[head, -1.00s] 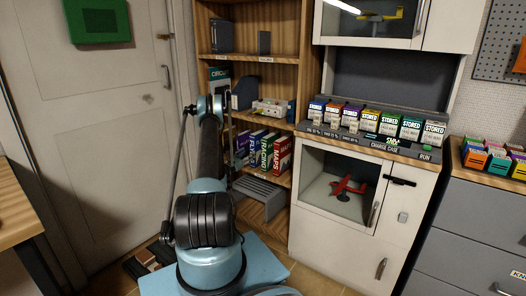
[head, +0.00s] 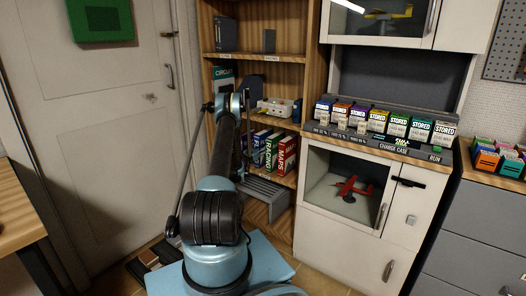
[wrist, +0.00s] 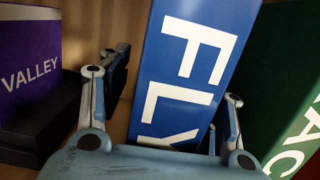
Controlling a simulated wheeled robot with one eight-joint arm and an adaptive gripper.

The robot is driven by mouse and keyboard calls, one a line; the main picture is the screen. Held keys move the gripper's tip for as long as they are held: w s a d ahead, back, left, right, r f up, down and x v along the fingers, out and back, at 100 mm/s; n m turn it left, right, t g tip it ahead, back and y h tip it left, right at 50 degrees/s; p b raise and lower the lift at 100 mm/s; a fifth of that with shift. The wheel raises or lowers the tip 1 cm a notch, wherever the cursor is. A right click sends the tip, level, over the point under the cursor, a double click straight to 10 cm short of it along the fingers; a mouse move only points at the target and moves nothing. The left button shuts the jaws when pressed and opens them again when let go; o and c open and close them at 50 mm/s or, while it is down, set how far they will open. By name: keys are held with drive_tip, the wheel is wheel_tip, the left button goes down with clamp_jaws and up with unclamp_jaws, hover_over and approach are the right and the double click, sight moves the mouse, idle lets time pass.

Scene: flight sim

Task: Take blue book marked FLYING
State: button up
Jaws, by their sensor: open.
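The blue book (wrist: 190,65) stands large in the middle of the wrist view, slightly tilted in the picture, with white letters "FLY" showing on its spine; its lower part is hidden by my gripper. My gripper (wrist: 165,108) is open, with one finger on each side of the blue book. I cannot tell whether the fingers touch it. In the head view the blue book (head: 257,146) shows on the shelf, partly hidden behind my arm. My gripper is mostly hidden there by my arm.
A purple book (wrist: 30,55) marked VALLEY stands left of the blue book, with a gap between. A green book (wrist: 287,85) stands close on the right. A red book (head: 287,157) marked MAPS is farther right. A grey step-like stand (head: 265,190) is below.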

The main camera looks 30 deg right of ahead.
drive_tip(key=shift+d+r, duration=0.1)
drive_tip(key=shift+d, duration=0.3)
drive_tip(key=shift+w, duration=0.1)
clamp_jaws()
drive_tip(key=shift+a, duration=0.1)
